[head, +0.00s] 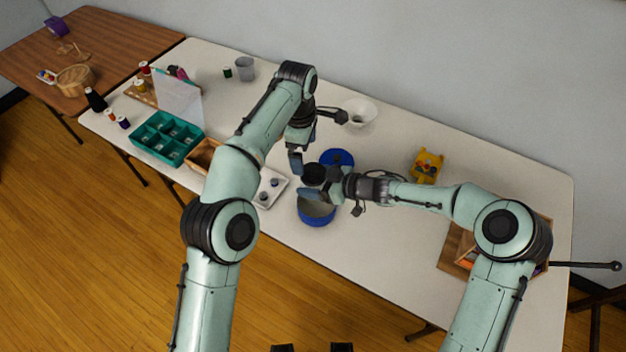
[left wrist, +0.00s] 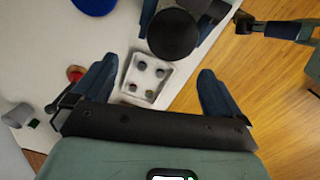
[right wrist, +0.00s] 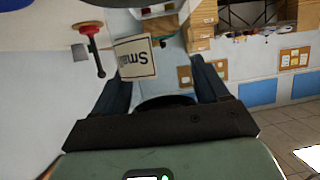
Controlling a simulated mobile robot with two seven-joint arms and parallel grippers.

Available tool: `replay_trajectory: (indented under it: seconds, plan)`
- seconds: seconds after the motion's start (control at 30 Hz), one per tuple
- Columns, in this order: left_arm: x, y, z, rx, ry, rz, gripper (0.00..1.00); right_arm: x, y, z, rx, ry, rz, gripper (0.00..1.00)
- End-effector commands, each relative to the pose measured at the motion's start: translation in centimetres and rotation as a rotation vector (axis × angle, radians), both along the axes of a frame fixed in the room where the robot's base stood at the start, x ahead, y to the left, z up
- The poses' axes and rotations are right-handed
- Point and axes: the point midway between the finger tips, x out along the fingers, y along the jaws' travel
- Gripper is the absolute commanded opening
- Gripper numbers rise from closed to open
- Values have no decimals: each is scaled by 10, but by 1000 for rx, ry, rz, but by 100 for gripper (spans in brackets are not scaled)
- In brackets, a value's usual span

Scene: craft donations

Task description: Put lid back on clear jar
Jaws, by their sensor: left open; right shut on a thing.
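My right gripper (head: 315,184) is shut on a black round lid (head: 313,173) and holds it above the front middle of the table. In the left wrist view the lid (left wrist: 172,35) is a dark disc between my right fingers. My left gripper (head: 318,139) is open and empty, just behind the lid. A greyish cup-like vessel (head: 245,69) stands upright at the table's back left. It may be the clear jar, but I cannot tell for sure. In the right wrist view the lid (right wrist: 166,101) is a dark edge between the fingers.
A white tray (left wrist: 133,90) holds several small round things. A white bowl (head: 360,108), yellow figure (head: 426,166) and teal sectioned box (head: 160,148) stand around.

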Motion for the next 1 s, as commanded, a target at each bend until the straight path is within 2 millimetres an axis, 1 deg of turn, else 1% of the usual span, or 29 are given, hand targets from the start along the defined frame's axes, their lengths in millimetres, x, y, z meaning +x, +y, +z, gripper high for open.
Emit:
replay_trajectory:
  seconds: [0.03,0.2,0.43,0.8,1.0]
  plan:
    - [3,7,-7,-8,-1,-23,100,0,0,0,0,0,0,0]
    - [12,27,-32,-44,-22,-125,100,0,0,0,1,0,0,0]
    - [20,58,-67,-88,-60,-254,100,0,0,0,0,0,0,0]
    - [18,107,-117,-139,-141,-426,100,0,0,0,0,0,0,0]
    - [14,126,-134,-148,-176,-481,100,0,0,0,1,0,0,0]
